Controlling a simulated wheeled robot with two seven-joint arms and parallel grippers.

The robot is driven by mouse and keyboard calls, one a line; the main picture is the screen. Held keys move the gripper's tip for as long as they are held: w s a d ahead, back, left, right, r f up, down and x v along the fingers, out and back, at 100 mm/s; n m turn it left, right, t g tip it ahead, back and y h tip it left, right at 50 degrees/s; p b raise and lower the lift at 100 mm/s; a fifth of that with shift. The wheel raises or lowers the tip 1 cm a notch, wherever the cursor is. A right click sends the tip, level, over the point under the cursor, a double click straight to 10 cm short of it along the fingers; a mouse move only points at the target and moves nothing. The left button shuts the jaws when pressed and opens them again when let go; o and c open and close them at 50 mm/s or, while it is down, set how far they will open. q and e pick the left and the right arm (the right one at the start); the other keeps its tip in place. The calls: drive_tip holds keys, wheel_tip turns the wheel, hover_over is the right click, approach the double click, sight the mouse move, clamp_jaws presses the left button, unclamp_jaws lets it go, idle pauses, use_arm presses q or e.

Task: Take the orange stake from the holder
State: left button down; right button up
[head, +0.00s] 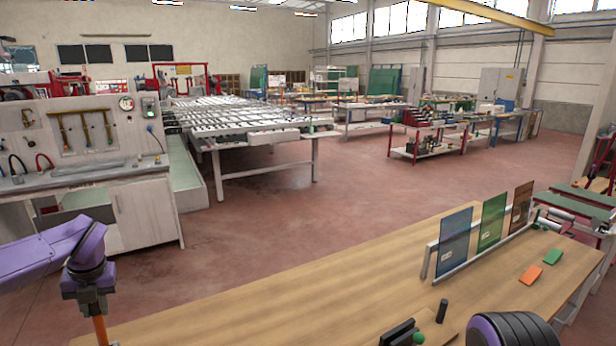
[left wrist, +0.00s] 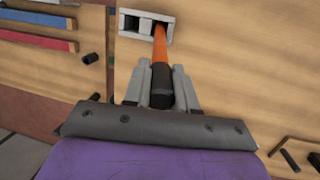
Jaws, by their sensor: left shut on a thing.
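The orange stake (left wrist: 160,42) has a black lower part nearest to me in the left wrist view. My left gripper (left wrist: 162,72) is shut on it, with one grey finger on each side. The stake's far end reaches the pale holder (left wrist: 168,18), a small box with dark openings; I cannot tell whether the end is inside it or only in front. In the head view my left gripper (head: 96,308) is at the lower left, and a piece of the orange stake (head: 101,331) shows below it. My right gripper is not in view.
A wooden table (head: 300,290) fills the front, with its middle clear. Blue (head: 453,240), green (head: 492,220) and brown (head: 521,206) panels stand in a rack at right. An orange block (head: 531,273) and green block (head: 552,256) lie nearby.

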use_arm(q)
drive_tip(key=shift+a+p+v, duration=0.25)
drive_tip(key=shift+p+v, duration=0.55)
drive_tip(key=shift+v, duration=0.35)
drive_tip(key=shift+a+p+v, duration=0.25)
drive_tip(key=shift+p+v, duration=0.5)
drive_tip(key=shift+v, duration=0.4)
drive_tip(key=shift+w+r, duration=0.15)
drive_tip(key=shift+r, duration=1.1)
